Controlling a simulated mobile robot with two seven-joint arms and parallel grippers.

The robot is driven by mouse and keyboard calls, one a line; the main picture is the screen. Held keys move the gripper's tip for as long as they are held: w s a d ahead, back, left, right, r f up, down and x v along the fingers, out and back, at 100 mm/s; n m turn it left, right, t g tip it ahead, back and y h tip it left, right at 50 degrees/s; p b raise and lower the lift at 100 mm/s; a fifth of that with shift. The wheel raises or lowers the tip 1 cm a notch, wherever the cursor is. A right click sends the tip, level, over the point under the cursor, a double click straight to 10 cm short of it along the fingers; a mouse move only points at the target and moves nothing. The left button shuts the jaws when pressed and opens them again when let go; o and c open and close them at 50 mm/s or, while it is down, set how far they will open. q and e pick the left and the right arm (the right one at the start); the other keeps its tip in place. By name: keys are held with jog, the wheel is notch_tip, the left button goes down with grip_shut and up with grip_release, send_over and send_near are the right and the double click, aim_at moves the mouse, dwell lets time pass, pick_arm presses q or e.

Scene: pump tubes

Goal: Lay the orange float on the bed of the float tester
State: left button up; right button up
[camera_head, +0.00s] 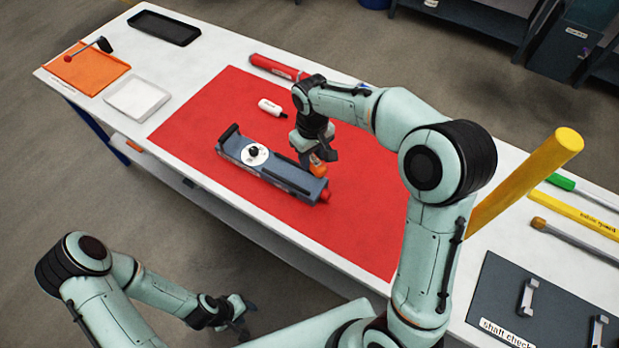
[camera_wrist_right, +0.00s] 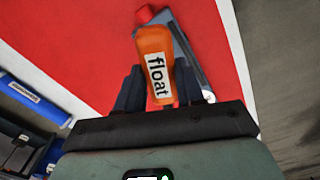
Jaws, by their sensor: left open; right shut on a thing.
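The float tester (camera_head: 240,155) is a long grey device with a white round dial and a red end knob, lying on the red mat. My right gripper (camera_head: 317,162) is shut on the orange float (camera_head: 318,169), over or beside the tester's right end. In the right wrist view the float (camera_wrist_right: 152,45), labelled "float", stands between the fingers of the gripper (camera_wrist_right: 160,90), with the tester (camera_wrist_right: 190,58) partly hidden behind it. I cannot tell whether the float touches the tester. My left gripper (camera_head: 240,318) is open and empty, off the table's front edge.
A white bottle (camera_head: 272,107) and a red tube (camera_head: 272,66) lie behind the tester. Orange (camera_head: 90,72), white (camera_head: 136,98) and black (camera_head: 163,27) trays are at the left. A yellow post (camera_head: 530,175) stands at the right. The red mat (camera_head: 205,110) has free room around the tester.

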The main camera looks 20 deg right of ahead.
send_near(312, 187)
notch_tip(312, 187, down, 5)
jog(key=shift+w+f, duration=0.1)
jog(key=shift+f, duration=0.1)
jog(key=shift+s+f, duration=0.2)
jog(key=shift+f, duration=0.1)
grip_shut()
jog(key=o, duration=1.1)
grip_release()
jog(key=shift+f, duration=0.1)
jog(key=shift+o, duration=0.2)
jog(key=shift+w+r, duration=0.15)
jog(key=shift+r, duration=0.15)
notch_tip(312, 187, up, 12)
jog(key=shift+f, duration=0.1)
